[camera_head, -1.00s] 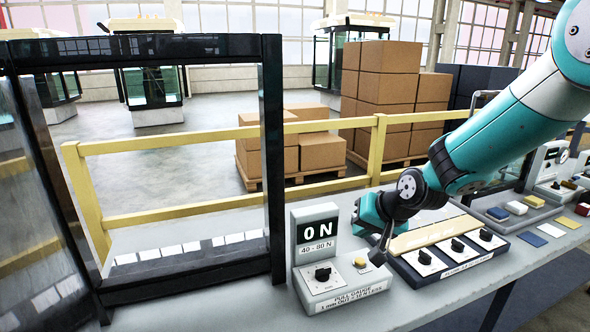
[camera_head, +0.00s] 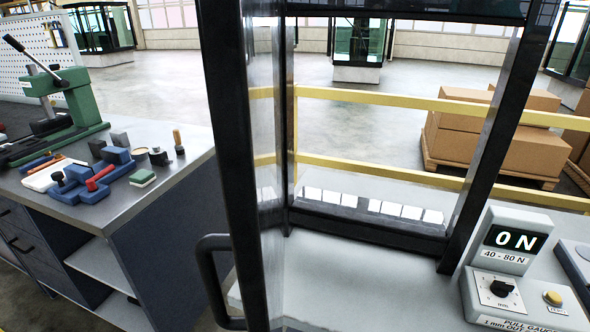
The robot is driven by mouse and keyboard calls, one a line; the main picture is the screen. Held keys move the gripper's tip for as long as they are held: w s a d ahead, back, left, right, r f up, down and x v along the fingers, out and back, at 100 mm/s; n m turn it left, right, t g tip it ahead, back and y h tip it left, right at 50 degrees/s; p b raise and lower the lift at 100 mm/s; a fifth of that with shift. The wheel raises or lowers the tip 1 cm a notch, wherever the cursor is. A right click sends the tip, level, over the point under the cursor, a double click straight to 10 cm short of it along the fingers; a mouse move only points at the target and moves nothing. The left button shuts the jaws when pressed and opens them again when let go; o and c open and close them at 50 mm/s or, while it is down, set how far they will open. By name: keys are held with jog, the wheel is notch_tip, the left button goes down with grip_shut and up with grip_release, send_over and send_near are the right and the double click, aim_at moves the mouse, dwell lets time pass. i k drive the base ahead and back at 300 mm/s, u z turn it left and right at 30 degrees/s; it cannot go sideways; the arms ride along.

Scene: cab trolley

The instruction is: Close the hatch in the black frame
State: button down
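The black frame (camera_head: 368,228) stands upright on the grey bench and surrounds an open space. The hatch (camera_head: 232,130) is a glass panel with a black edge, seen almost edge-on at the frame's left side. It stands open, swung out toward me. Its black bar handle (camera_head: 207,285) sticks out to the left, low on the outer edge. My gripper is outside the view, so its fingers cannot be seen.
The pull gauge (camera_head: 513,255) reads 0 N on the bench right of the frame. A workbench (camera_head: 185,170) with a green press (camera_head: 75,100) and small tools stands left. Yellow rails (camera_head: 390,98) and cartons (camera_head: 490,140) are behind the frame.

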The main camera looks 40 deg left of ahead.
aim_at(241, 41)
jog(key=k, duration=1.15)
jog(key=u, duration=0.7)
jog(key=i, duration=0.5)
jog(key=u, duration=0.5)
jog(key=k, duration=0.15)
jog(key=u, duration=0.5)
